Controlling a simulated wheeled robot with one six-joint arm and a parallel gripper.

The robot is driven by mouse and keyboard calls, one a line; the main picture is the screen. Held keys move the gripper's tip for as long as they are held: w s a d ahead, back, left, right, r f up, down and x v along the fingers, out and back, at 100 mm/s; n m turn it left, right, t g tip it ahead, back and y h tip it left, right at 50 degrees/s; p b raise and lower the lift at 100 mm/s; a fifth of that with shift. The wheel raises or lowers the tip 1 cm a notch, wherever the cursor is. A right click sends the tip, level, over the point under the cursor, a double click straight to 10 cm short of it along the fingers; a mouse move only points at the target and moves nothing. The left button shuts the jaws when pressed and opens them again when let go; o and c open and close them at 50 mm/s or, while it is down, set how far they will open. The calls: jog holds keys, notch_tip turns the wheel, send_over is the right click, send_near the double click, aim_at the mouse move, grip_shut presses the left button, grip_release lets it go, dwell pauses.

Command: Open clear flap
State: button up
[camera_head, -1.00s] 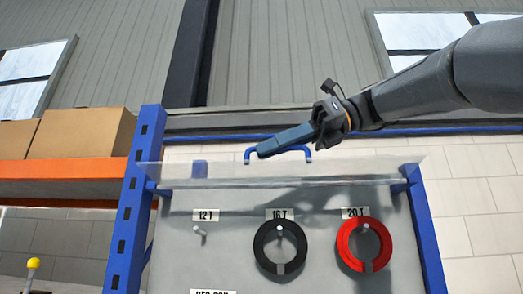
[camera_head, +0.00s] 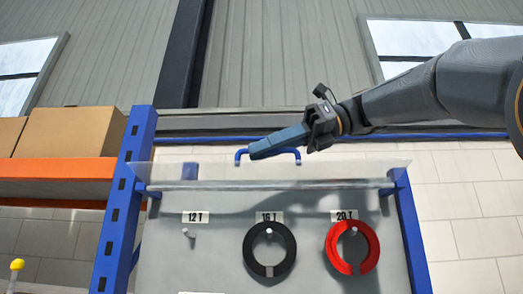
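The clear flap (camera_head: 340,173) is a see-through sheet across the top of a grey panel between blue posts. It stands out toward me at the top, and the panel below it is uncovered. A blue handle (camera_head: 297,152) rises from the flap's edge. My gripper (camera_head: 252,152) reaches in from the right, with its blue fingers pointing left at the handle. The fingers overlap the handle's top bar in view. I cannot tell whether they are closed around it.
A black ring (camera_head: 249,250) and a red ring (camera_head: 372,243) hang on pegs marked 16 T and 20 T. The 12 T peg (camera_head: 187,232) is empty. Cardboard boxes (camera_head: 70,132) sit on an orange shelf beam (camera_head: 60,170) at left.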

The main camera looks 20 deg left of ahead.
aim_at(298, 149)
jog(key=v, duration=0.7)
jog(key=shift+d+r, duration=0.1)
jog(key=shift+d, duration=0.05)
dwell(0.4)
